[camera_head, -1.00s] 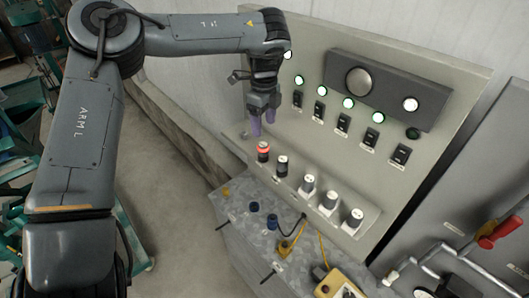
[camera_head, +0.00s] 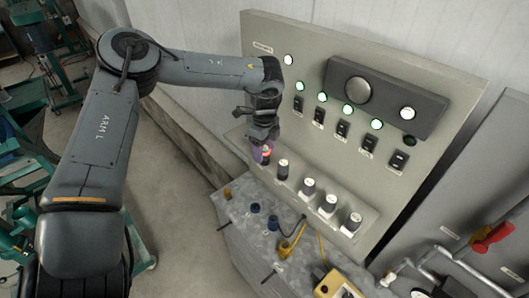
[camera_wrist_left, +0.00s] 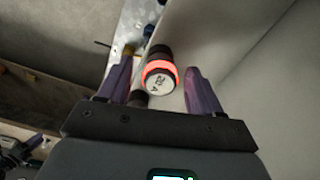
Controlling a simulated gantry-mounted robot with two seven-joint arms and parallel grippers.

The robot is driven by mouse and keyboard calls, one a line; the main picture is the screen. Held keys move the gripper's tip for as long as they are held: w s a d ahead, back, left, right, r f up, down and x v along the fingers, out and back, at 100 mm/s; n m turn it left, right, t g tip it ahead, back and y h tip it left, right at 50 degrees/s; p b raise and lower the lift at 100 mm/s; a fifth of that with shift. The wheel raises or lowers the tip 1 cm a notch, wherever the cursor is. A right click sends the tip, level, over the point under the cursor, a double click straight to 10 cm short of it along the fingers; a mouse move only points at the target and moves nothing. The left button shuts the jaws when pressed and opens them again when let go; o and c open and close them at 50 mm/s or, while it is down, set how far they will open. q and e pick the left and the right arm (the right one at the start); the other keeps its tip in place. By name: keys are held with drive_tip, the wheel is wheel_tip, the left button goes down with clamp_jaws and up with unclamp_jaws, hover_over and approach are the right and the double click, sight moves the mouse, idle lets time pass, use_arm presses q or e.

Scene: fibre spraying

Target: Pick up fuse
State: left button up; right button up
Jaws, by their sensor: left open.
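The fuse with a glowing red ring (camera_head: 266,154) stands at the left end of the fuse row on the panel's ledge. In the left wrist view its white, marked end (camera_wrist_left: 160,82) faces the camera, and the red ring surrounds it. My left gripper (camera_head: 262,152) is at this fuse in the head view, partly hiding it. In the left wrist view the purple fingers of my left gripper (camera_wrist_left: 158,85) are apart, one on each side of the fuse, with a visible gap on the right side. My right gripper is not in view.
Several other fuses (camera_head: 308,187) without a red ring stand to the right along the ledge. The grey panel (camera_head: 300,40) with lamps and black switches rises behind. Blue caps (camera_head: 272,222) and a yellow device (camera_head: 338,284) lie on the metal surface (camera_head: 240,205) in front.

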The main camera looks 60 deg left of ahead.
use_arm(q)
drive_tip(key=c, duration=1.1)
drive_tip(key=shift+c, duration=0.2)
drive_tip(key=shift+r, duration=0.1)
